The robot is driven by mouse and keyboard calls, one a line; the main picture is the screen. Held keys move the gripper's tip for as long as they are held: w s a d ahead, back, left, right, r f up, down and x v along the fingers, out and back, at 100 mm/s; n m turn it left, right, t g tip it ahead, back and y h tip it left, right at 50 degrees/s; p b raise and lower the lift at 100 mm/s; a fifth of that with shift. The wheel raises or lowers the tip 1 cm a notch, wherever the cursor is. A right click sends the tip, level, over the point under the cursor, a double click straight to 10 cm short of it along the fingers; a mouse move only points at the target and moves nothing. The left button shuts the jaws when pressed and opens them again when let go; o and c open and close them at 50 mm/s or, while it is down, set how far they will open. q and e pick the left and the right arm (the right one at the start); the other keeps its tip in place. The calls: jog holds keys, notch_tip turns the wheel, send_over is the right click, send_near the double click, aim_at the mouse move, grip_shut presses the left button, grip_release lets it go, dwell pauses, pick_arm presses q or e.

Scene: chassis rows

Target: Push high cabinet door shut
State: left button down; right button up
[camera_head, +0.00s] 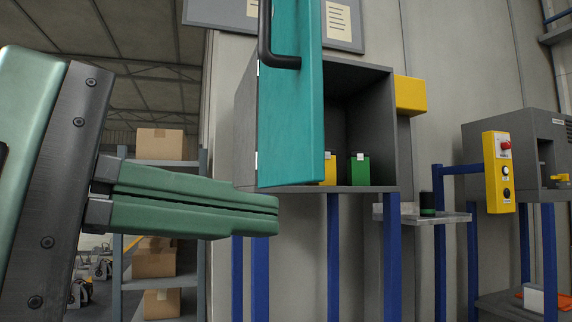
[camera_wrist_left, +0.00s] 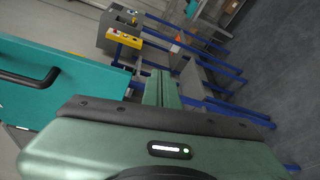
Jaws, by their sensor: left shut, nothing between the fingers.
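The high cabinet (camera_head: 375,110) is a grey box on blue legs. Its teal door (camera_head: 291,120) stands open, swung out towards me, with a black handle (camera_head: 266,40) near the top. The door also shows at the left of the left wrist view (camera_wrist_left: 85,92), with its handle (camera_wrist_left: 30,78). My left gripper (camera_head: 276,206) is shut and empty, its green fingers pointing right. The fingertips appear just below the door's lower edge in the head view; I cannot tell whether they touch it. The fingers also show in the left wrist view (camera_wrist_left: 161,76). My right gripper is out of view.
Inside the cabinet are a green box (camera_head: 360,170) and a partly hidden yellow one (camera_head: 329,170). A yellow box (camera_head: 411,95) is on its right side. A yellow control panel (camera_head: 498,172) stands at right. Shelves with cardboard boxes (camera_head: 160,145) are behind my arm.

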pick_arm(q)
jog(key=s+a+r+n+t+y, duration=0.2)
jog(key=a+r+t+y, duration=0.15)
jog(key=a+t, duration=0.2)
jog(key=p, duration=0.4)
send_near(307, 162)
jog(key=w+a, duration=0.1)
jog(key=w, duration=0.2)
jog(key=w+d+p, duration=0.1)
jog(key=d, duration=0.2)
jog(key=shift+w+r+p, duration=0.1)
jog(key=shift+w+p, duration=0.25)
jog(key=shift+s+d, duration=0.1)
jog(key=shift+d, duration=0.55)
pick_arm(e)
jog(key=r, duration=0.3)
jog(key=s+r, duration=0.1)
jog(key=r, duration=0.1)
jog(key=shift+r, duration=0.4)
pick_arm(q)
jog(key=shift+a, duration=0.15)
